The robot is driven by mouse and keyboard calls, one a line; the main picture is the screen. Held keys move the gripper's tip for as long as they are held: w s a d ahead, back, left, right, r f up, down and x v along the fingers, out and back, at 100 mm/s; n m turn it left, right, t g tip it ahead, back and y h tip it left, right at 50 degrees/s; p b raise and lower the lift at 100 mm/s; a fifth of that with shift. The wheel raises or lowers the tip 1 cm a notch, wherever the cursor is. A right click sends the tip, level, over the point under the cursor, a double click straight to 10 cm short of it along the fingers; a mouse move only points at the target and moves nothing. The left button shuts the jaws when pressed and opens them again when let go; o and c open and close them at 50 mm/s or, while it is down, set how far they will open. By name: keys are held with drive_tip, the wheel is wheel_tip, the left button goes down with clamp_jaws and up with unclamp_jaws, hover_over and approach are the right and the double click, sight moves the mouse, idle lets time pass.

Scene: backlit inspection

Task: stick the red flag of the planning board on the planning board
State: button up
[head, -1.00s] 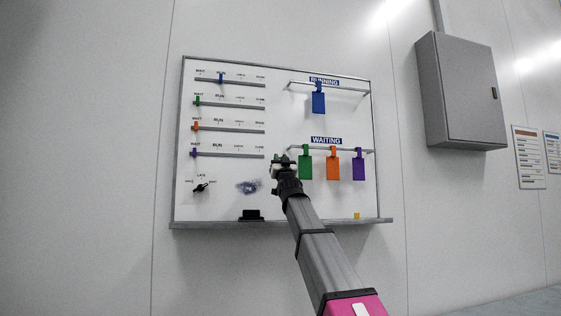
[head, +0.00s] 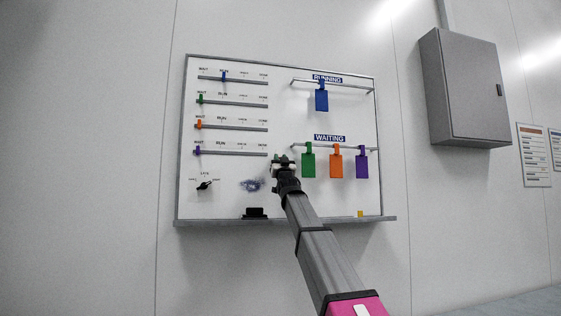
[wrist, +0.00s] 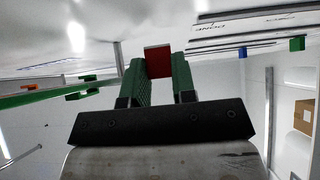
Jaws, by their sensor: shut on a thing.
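The planning board (head: 225,200) hangs on the wall in the head view, white with a grey frame. My gripper (head: 284,161) is in front of its lower middle, just left of the green tag. In the wrist view my gripper (wrist: 158,78) is shut on the red flag (wrist: 158,60), which shows as a small dark red block between the two green fingers. The flag's front end faces the white board surface; I cannot tell whether it touches. The flag is not discernible in the head view.
A green tag (head: 308,164), an orange tag (head: 336,165) and a purple tag (head: 362,166) hang from the WAITING rail. A blue tag (head: 321,99) hangs above. Sliders fill the upper left. A black eraser (head: 255,213) sits on the ledge. A grey cabinet (head: 462,90) is at right.

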drive_tip(key=shift+w+a, duration=0.2)
drive_tip(key=shift+w, duration=0.4)
drive_tip(key=shift+w+a, duration=0.15)
drive_tip(key=shift+w, duration=0.45)
idle(0.5)
drive_tip(key=o, duration=0.8)
drive_tip(key=v, duration=1)
drive_tip(key=shift+s+d+f, duration=0.15)
drive_tip(key=shift+s+f, duration=0.1)
drive_tip(key=shift+s, duration=0.05)
